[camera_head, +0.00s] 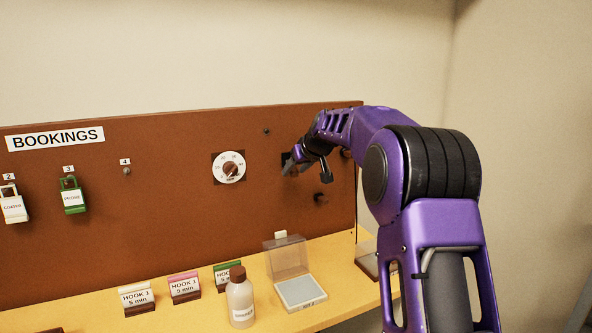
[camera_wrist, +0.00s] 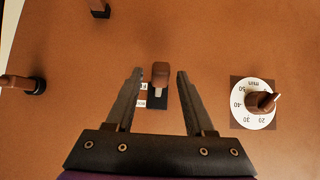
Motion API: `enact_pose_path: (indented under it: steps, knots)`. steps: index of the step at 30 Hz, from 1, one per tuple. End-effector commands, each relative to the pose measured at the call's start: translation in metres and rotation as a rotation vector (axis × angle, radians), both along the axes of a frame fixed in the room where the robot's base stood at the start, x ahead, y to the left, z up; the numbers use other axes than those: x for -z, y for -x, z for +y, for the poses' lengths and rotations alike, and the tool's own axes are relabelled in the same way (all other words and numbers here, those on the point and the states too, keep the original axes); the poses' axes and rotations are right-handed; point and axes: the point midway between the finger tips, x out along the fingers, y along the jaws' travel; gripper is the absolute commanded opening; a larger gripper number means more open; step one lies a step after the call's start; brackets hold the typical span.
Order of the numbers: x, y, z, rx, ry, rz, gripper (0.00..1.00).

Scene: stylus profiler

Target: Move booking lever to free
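The booking lever (camera_wrist: 160,72) is a small brown handle on a dark plate (camera_wrist: 158,101) on the board. Two small white labels (camera_wrist: 142,87) sit beside the plate, too small to read. The dark plate edge (camera_head: 285,158) shows in the head view, but my gripper hides the lever there. My gripper (camera_wrist: 159,76) is open, with one finger on each side of the lever and a visible gap to both. I cannot tell how far the fingertips are from the board. In the head view my gripper (camera_head: 290,168) is at the board's right part.
A white timer dial (camera_head: 229,167) with a brown knob is left of the lever. Brown pegs (camera_head: 320,197) stick out near my gripper. A bottle (camera_head: 240,301), a clear-lidded box (camera_head: 301,292) and hook cards (camera_head: 184,288) stand on the yellow shelf below.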

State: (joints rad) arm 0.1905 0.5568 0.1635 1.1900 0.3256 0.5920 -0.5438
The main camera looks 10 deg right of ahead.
Motion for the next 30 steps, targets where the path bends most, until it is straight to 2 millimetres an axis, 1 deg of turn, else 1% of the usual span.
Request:
enact_pose_path:
  steps: [9,14,17,24,30]
  knots:
    - [0.000,0.001,0.000,-0.001,0.000,0.001,0.57]
    - [-0.010,0.011,-0.003,0.000,0.000,0.001,0.57]
    - [-0.022,0.025,-0.007,0.001,0.001,0.000,0.57]
    - [-0.061,0.069,-0.019,0.002,0.001,-0.002,0.57]
    - [-0.090,0.102,-0.028,0.001,0.002,-0.001,0.57]
